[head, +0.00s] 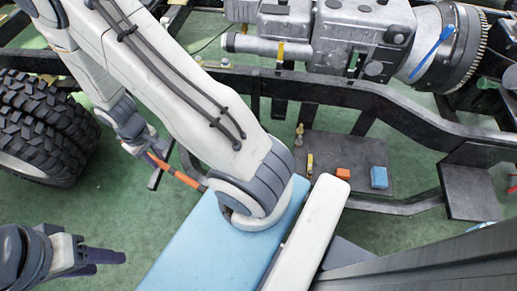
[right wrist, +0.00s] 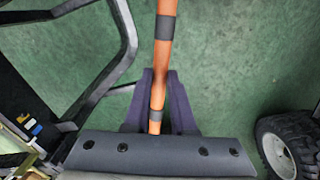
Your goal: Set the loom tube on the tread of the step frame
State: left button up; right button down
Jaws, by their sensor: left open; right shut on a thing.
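The loom tube (head: 186,178) is orange with dark grey bands. My right gripper (head: 156,163) is shut on it, and the tube hangs out over the green floor in the head view. In the right wrist view the tube (right wrist: 164,60) runs up from between the dark fingers (right wrist: 162,105) to the top edge. My right arm hides part of it in the head view. My left gripper (head: 106,262) is open and empty at the lower left. A dark flat plate (head: 475,200) on black bars is at the right; I cannot tell whether it is the step frame's tread.
A dark plate (head: 325,150) bears an orange block (head: 343,174), a blue block (head: 379,177) and small yellow-tipped parts. The black chassis rail (head: 350,95) runs behind, with a grey gearbox (head: 350,35) above. A large tyre (head: 40,130) stands left. Green floor is open at lower left.

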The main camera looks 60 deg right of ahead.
aim_at(348, 149)
jog(key=u, duration=0.5)
jog(key=k, duration=1.8)
jog(key=z, duration=1.25)
